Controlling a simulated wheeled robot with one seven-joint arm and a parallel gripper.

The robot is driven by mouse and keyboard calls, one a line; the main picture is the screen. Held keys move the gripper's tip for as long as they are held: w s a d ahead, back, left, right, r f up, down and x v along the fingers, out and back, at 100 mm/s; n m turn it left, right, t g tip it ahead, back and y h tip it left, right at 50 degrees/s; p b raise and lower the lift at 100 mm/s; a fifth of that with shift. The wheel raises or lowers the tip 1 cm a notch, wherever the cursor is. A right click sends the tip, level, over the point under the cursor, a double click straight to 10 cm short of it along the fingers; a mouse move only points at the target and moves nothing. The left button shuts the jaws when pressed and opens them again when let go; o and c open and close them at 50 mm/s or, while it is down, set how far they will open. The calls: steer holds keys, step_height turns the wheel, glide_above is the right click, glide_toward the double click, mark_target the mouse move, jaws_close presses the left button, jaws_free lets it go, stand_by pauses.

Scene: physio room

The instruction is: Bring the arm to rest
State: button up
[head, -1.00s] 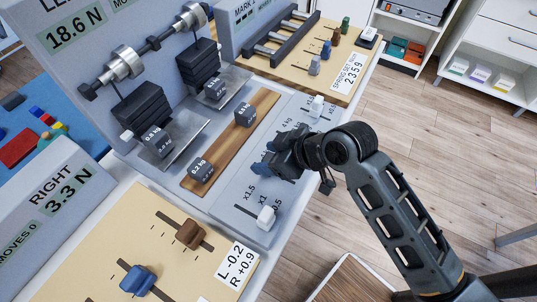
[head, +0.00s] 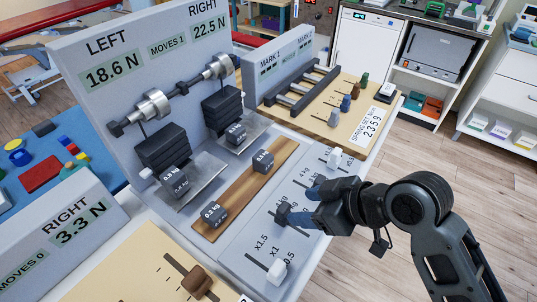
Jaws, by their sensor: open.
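My gripper (head: 297,202) shows in the head view at the right of the grey apparatus. Its two blue-tipped fingers are apart with nothing seen between them. It hangs over the scale strip (head: 262,243) with the x1.5 and x1 marks, close to a dark slider knob. I cannot tell whether it touches that knob. My arm reaches in from the lower right.
Weights of 0.5 kg (head: 212,214) and another (head: 263,161) sit on the wooden strip (head: 236,194). White knobs (head: 277,271) and (head: 334,157) flank my gripper. The spring set board (head: 352,128) lies beyond. Floor (head: 419,152) is clear to the right.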

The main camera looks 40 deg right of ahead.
steer(key=s+a+f+m+t+h, duration=0.1)
steer(key=s+m+t+h, duration=0.15)
steer(key=s, duration=0.75)
steer(key=s+a+r+t, duration=0.3)
steer(key=s+a+r, duration=0.2)
steer(key=s, duration=0.5)
step_height(320, 180, up, 3)
steer(key=shift+s+f+t, duration=0.15)
steer(key=shift+s+t, duration=0.05)
steer(key=shift+t, duration=0.15)
